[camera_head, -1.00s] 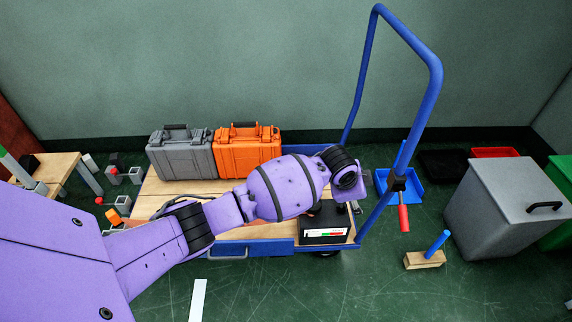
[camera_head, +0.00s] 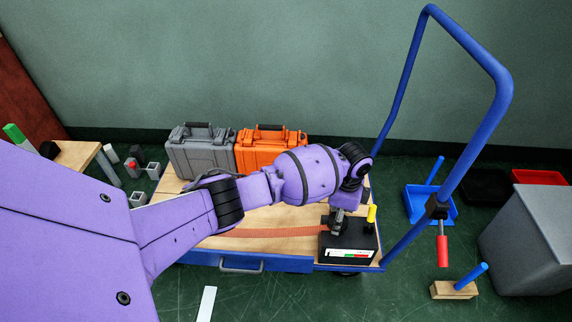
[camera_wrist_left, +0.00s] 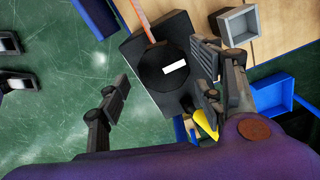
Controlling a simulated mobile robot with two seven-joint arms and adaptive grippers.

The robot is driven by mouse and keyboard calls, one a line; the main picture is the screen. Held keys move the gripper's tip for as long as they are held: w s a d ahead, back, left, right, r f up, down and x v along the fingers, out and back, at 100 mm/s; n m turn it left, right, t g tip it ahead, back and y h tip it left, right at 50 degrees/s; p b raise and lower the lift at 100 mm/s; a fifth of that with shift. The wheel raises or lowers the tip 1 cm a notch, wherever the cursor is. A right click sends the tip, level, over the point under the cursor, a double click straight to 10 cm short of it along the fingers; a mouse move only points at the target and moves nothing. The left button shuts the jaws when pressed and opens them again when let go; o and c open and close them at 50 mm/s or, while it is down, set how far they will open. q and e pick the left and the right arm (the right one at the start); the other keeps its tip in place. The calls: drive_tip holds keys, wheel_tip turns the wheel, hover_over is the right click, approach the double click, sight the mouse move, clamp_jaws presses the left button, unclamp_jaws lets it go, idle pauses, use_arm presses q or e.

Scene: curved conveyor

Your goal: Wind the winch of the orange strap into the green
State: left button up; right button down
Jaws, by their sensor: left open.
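The winch (camera_head: 346,245) is a black box at the front right corner of the cart, with a small white, green and red gauge (camera_head: 350,253) on its front. The gauge pointer is too small to read. The orange strap (camera_head: 275,232) runs left from the winch along the deck. A yellow crank handle (camera_head: 371,214) stands up at the winch's right; it also shows in the left wrist view (camera_wrist_left: 206,122). My left gripper (camera_head: 339,218) is over the winch. In the left wrist view, its open fingers (camera_wrist_left: 160,88) are apart over the winch's dark round top, the handle beside the right finger.
Grey (camera_head: 199,152) and orange (camera_head: 268,150) cases stand at the cart's back.

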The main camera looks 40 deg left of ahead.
use_arm(q)
drive_tip(key=shift+w+f, duration=0.15)
drive_tip(key=shift+f, duration=0.65)
drive_tip(key=shift+r, duration=0.1)
drive_tip(key=shift+c, duration=0.5)
drive_tip(key=c, duration=1)
